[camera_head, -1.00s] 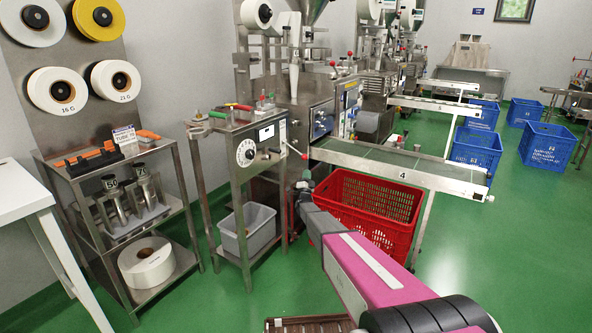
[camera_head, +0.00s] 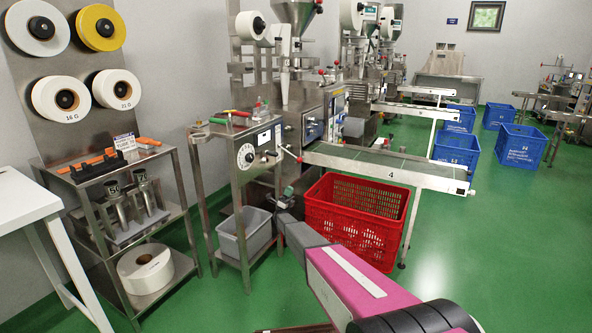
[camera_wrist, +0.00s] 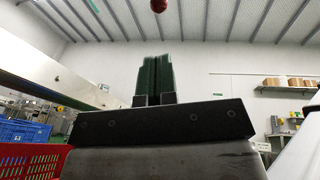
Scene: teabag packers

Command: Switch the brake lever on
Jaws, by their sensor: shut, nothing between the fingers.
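A thin lever with a red ball knob (camera_head: 299,159) sticks out to the right from the steel control stand with the round dial (camera_head: 246,156). It slants down toward its knob. A red ball also shows at the top edge of the wrist view (camera_wrist: 158,6), above and beyond my fingers. My gripper (camera_wrist: 153,78) is shut and empty, its two dark green fingers pressed together and pointing up in the wrist view. In the head view my gripper (camera_head: 287,191) is small and partly hidden by my own arm, just below the knob. I see a gap between fingers and ball.
A red crate (camera_head: 330,226) stands right of my gripper, under the conveyor marked 4 (camera_head: 345,158). A grey bin (camera_head: 229,247) sits on the stand's lower shelf. A steel rack with rolls (camera_head: 178,215) is at left.

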